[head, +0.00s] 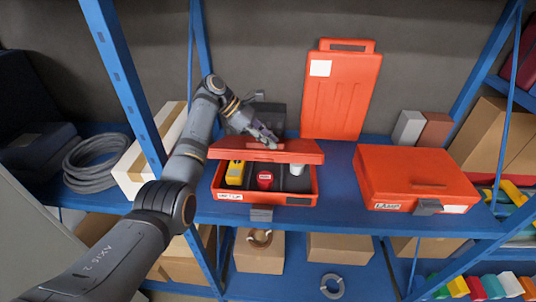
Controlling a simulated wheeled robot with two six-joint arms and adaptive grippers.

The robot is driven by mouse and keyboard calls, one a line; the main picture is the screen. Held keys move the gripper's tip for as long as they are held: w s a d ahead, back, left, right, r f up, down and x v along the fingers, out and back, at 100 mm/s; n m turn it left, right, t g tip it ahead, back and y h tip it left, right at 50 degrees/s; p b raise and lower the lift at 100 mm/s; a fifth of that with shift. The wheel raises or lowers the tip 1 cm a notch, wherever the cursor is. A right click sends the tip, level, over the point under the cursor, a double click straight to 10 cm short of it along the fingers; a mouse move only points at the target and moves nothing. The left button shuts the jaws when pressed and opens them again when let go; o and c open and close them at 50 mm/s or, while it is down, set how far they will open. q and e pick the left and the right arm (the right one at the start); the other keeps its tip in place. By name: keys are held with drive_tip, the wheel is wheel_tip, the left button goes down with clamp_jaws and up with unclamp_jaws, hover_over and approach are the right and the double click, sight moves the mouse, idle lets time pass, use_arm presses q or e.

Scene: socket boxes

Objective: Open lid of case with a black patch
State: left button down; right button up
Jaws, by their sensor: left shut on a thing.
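An orange-red case (307,200) stands on the blue shelf at the middle. Its lid (297,151) is raised partway and tilted over the open box, whose inside shows from the front. In it lie a yellow item (235,173), a red item (265,179) and a white item (297,169). My left gripper (268,141) is at the lid's top and is shut on the lid; its fingertips are small here. A second orange-red case (415,172) is closed at the right, with a label and a grey latch. My right gripper is not in view.
An orange-red panel with a handle (340,95) and a white patch stands upright behind the cases. Grey and brown blocks (408,127) stand at the back right. A blue post (122,85) rises near my left arm. Bare shelf (338,190) lies between the cases.

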use_arm(q)
drive_tip(key=shift+w+a+r, duration=0.1)
drive_tip(key=shift+w+r, duration=0.9)
drive_tip(key=shift+w, duration=0.1)
drive_tip(key=c, duration=1.7)
unclamp_jaws()
drive_tip(key=shift+o, duration=1.4)
drive_tip(key=shift+w+f, duration=0.1)
drive_tip(key=shift+w, duration=0.05)
drive_tip(key=shift+o, duration=0.3)
drive_tip(key=shift+w+f, duration=0.15)
drive_tip(key=shift+w, duration=0.2)
drive_tip(key=shift+s, duration=0.15)
